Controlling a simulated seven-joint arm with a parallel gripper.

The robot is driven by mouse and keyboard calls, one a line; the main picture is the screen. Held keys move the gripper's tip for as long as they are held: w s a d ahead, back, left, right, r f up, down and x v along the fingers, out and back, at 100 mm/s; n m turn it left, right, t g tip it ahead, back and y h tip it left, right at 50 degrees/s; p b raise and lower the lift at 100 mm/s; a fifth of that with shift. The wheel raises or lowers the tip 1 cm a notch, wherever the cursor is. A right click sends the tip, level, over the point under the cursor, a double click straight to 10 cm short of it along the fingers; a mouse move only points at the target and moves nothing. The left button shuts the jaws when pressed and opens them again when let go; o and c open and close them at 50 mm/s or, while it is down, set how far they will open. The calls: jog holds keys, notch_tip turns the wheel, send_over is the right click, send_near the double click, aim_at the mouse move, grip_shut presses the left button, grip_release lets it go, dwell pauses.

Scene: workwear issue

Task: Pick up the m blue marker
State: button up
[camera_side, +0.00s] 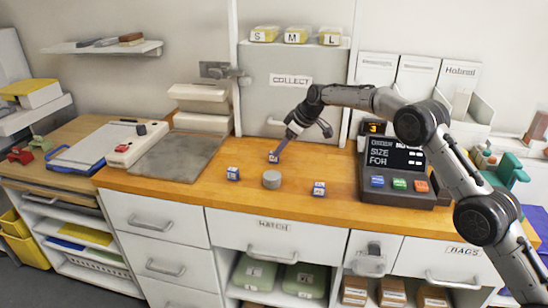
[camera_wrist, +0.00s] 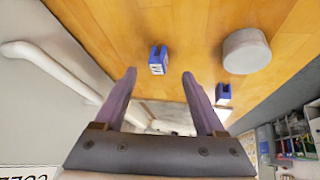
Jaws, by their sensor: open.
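Three small blue markers with white labels stand on the wooden counter in the side view: one at the back (camera_side: 274,157), one at the left (camera_side: 233,174) and one at the right (camera_side: 319,188). Their letters are too small to read surely. My gripper (camera_side: 280,151) is at the back marker, partly in front of it. In the wrist view my gripper (camera_wrist: 159,74) has its two purple fingers apart with nothing held. One blue marker (camera_wrist: 158,60) shows just beyond the fingertips, between their lines. Another marker (camera_wrist: 223,94) is beside the right finger.
A grey cylinder (camera_side: 271,180) stands among the markers and shows in the wrist view (camera_wrist: 246,50). A COLLECT door (camera_side: 291,100) is behind. An order display with coloured buttons (camera_side: 397,184) stands at right, a grey mat (camera_side: 176,157) at left. The front counter is mostly clear.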

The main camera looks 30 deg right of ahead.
jog(key=shift+x, duration=2.7)
jog(key=shift+w+r, duration=0.1)
jog(key=shift+w, duration=0.05)
grip_shut()
